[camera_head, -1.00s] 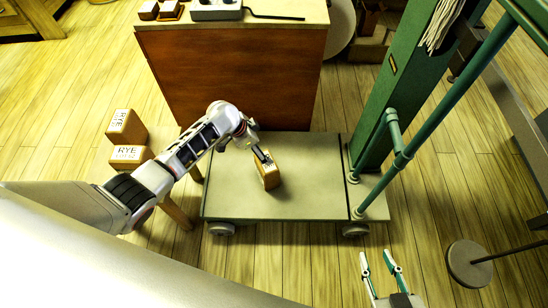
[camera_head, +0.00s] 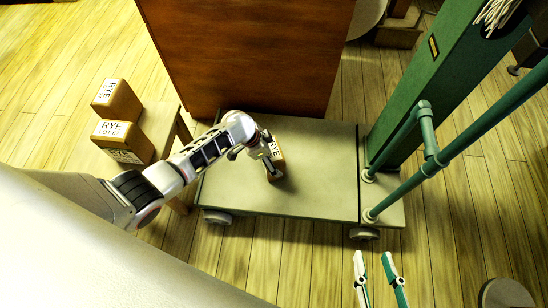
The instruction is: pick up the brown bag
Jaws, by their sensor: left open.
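A small brown bag (camera_head: 279,160) with a white RYE label stands on the flat grey-green platform (camera_head: 315,190) of a low cart. My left gripper (camera_head: 271,165) reaches in from the left and is open, with its fingers at the bag's left and near side. The fingers cover part of the bag, and I cannot tell whether they touch it. My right gripper (camera_head: 375,258) is at the bottom, away from the bag; its two fingers are apart and nothing is between them.
Two more brown RYE bags, one farther back (camera_head: 116,98) and one nearer (camera_head: 123,139), are on a small wooden bench (camera_head: 160,125) at left. A brown cabinet (camera_head: 245,55) stands behind the cart. Green posts and pipes (camera_head: 430,140) rise at the platform's right.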

